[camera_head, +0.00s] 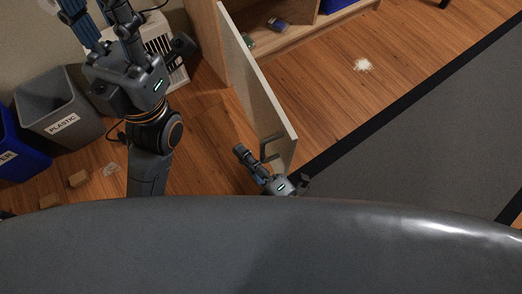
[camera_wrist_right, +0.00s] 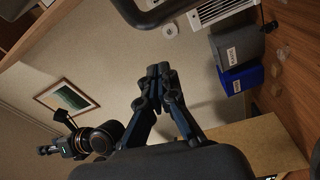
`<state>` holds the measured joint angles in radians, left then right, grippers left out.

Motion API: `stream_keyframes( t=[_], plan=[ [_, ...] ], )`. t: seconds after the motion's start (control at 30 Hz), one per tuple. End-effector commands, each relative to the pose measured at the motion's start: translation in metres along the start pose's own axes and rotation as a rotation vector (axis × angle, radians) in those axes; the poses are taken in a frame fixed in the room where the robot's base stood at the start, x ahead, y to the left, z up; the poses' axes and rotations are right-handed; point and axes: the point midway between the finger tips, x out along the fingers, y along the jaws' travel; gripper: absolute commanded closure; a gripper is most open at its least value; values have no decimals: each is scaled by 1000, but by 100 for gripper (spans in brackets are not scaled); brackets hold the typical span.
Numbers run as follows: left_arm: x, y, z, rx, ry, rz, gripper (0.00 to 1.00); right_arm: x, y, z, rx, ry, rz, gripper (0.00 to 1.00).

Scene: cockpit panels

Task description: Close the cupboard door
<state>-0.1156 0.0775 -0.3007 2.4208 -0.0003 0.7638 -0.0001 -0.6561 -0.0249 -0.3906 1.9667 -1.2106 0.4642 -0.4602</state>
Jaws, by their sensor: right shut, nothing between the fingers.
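The cupboard (camera_head: 308,32) stands at the top of the head view with its pale door (camera_head: 252,75) swung open toward me. A dark handle (camera_head: 268,146) is on the door's left face near its free end. My right gripper (camera_head: 242,152) is at that end, just left of the handle; whether it touches the door is unclear. In the wrist view its fingertips (camera_wrist_right: 158,76) are together and empty, and a dark bar (camera_wrist_right: 150,12), likely the handle, crosses the top. My left gripper (camera_head: 98,16) is at the top left, fingers apart, tips partly cut off, away from the door.
A grey plastic bin (camera_head: 60,100) and a blue bin (camera_head: 20,150) stand at the left by a white vented box (camera_head: 165,45). Small brown blocks (camera_head: 78,179) lie on the floor.

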Motion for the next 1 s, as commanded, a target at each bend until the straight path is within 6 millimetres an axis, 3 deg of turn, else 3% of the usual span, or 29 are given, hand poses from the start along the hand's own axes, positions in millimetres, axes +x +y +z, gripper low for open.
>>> stream_keyframes(
  t=[0.03, 0.23, 0.77, 1.0],
  plan=[
    [2, 0, -1, 3, 20, 7, 66, -7, -5, 12, -7, -3, -5, 100],
    [8, 1, -2, 6, 47, 17, 66, -15, -3, 32, -4, -1, -5, 100],
    [11, 1, -2, 7, 53, 21, 66, -17, -1, 38, -2, 2, -5, 100],
    [12, 1, -3, 6, 53, 20, 66, -26, 4, 59, -7, 47, -15, 100]
  ],
)
